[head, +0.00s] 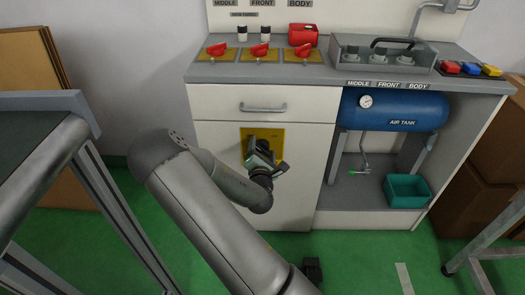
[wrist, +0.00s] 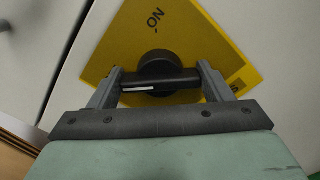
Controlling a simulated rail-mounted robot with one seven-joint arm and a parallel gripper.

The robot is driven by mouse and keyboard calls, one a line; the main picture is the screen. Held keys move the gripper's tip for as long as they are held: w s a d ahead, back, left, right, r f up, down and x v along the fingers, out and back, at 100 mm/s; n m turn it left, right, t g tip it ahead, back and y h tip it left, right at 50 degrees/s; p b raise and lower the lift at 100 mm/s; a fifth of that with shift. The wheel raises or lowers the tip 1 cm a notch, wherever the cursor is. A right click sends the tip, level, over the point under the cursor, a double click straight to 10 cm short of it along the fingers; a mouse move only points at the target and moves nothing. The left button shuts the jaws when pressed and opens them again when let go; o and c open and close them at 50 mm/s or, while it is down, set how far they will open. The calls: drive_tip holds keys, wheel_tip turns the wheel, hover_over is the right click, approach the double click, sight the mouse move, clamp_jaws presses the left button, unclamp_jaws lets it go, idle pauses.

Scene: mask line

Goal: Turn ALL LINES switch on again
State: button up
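A yellow switch plate (head: 262,138) is on the white cabinet door, under the drawer. In the wrist view the plate (wrist: 185,32) carries the word ON near its upper corner and part of another word at the right. A black rotary switch (wrist: 158,75) with a bar handle and a white mark on its left half sits on the plate. The mark points left in the wrist view, not at the word ON. My gripper (wrist: 160,72) has its fingers spread wide, one at each end of the bar. I cannot tell whether they press on it. In the head view my gripper (head: 262,158) hides the switch.
Red-handled switches (head: 260,50) stand on the counter above. A drawer handle (head: 263,108) juts out just above the plate. A blue air tank (head: 400,110) and a teal bin (head: 407,190) are at the right. A grey frame table (head: 60,100) stands at the left.

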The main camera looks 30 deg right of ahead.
drive_tip(key=shift+f+m, duration=0.1)
drive_tip(key=shift+m, duration=0.4)
drive_tip(key=m+b, duration=0.1)
drive_tip(key=m, duration=0.2)
drive_tip(key=m+b, duration=0.3)
drive_tip(key=m, duration=0.2)
drive_tip(key=shift+f, duration=0.15)
drive_tip(key=m+b, duration=0.3)
drive_tip(key=m, duration=0.2)
drive_tip(key=shift+m, duration=0.4)
drive_tip(key=shift+m+b, duration=1.2)
drive_tip(key=shift+m, duration=0.3)
drive_tip(key=o, duration=1)
